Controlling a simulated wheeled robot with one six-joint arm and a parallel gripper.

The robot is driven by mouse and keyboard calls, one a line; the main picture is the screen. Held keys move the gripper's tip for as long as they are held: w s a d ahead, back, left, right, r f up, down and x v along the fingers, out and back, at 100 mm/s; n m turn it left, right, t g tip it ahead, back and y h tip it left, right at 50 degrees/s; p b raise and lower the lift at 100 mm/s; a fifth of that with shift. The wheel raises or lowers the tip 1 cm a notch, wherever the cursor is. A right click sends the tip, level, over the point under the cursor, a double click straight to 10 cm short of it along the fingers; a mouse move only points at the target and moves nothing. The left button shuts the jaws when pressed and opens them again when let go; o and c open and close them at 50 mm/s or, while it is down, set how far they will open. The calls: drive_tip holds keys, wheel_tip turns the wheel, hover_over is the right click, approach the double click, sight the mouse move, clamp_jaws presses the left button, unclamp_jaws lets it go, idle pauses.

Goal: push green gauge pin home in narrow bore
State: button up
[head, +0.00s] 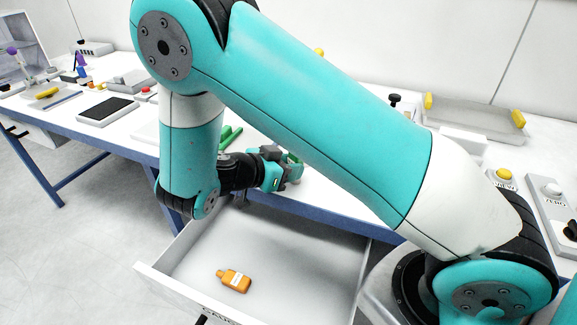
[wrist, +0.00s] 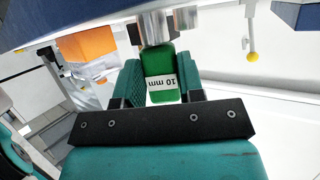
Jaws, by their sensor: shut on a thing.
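The green gauge pin shows in the wrist view as a green block (wrist: 160,62) with a white label reading "10 mm". My gripper (wrist: 157,68) is shut on this block, one finger on each side. A shiny metal cylinder (wrist: 155,27) lies straight beyond the green end, in line with it. I cannot tell whether it is the pin's shank or the part around the bore. The bore's opening is not visible. In the head view my gripper (head: 290,168) is at the bench's front edge, above the open drawer, and my arm hides much of the bench behind it.
An open white drawer (head: 180,262) below my gripper holds an orange bottle (head: 235,281). Other green pieces (head: 230,136) lie on the bench behind my wrist. A grey tray (head: 470,118) and a yellow button (head: 504,174) are at right. An orange block (wrist: 88,43) shows in the wrist view.

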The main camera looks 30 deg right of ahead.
drive_tip(key=o, duration=1)
drive_tip(key=p+v, duration=0.8)
drive_tip(key=v, duration=0.9)
drive_tip(key=shift+a, duration=0.2)
